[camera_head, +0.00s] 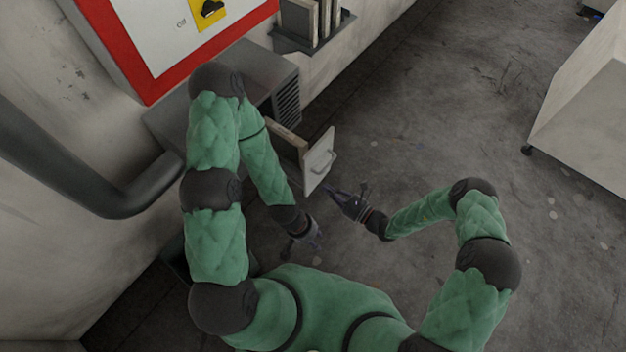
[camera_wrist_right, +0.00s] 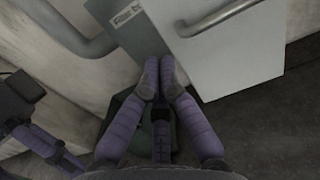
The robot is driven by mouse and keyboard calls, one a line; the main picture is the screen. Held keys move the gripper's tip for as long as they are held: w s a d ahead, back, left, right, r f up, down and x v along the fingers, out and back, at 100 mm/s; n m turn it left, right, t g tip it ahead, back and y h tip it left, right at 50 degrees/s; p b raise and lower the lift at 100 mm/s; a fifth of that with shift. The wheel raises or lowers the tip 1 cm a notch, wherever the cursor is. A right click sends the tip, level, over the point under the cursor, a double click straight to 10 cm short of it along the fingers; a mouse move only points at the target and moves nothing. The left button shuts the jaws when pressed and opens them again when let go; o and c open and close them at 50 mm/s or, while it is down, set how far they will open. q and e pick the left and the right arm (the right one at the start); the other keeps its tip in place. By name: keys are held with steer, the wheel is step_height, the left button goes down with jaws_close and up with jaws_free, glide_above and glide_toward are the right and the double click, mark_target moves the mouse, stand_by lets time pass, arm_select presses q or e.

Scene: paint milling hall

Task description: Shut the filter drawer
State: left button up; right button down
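The filter drawer (camera_head: 319,161) stands pulled out of the grey louvred cabinet (camera_head: 262,72). Its pale front panel has a bar handle. My right gripper (camera_head: 332,193) is just below and right of the front panel, with nothing visible in it. In the right wrist view its fingertips (camera_wrist_right: 159,78) are together, by the lower left edge of the drawer front (camera_wrist_right: 240,55). The handle (camera_wrist_right: 215,20) is above and right of them. I cannot tell whether they touch the drawer. My left gripper (camera_head: 311,243) is below the drawer, apart from it; its finger opening is unclear.
A thick grey pipe (camera_head: 75,175) runs along the wall at left. A red-bordered panel (camera_head: 165,75) with a black switch is above the cabinet. A wall rack (camera_head: 312,28) holds several flat panels. A pale wheeled cabinet (camera_head: 585,115) stands at right.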

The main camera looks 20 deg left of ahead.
mark_target(306, 175)
arm_select(q)
steer(key=shift+f+b, duration=0.7)
steer(key=shift+f, duration=0.1)
arm_select(e)
steer(key=x, duration=0.7)
steer(key=shift+a, duration=0.15)
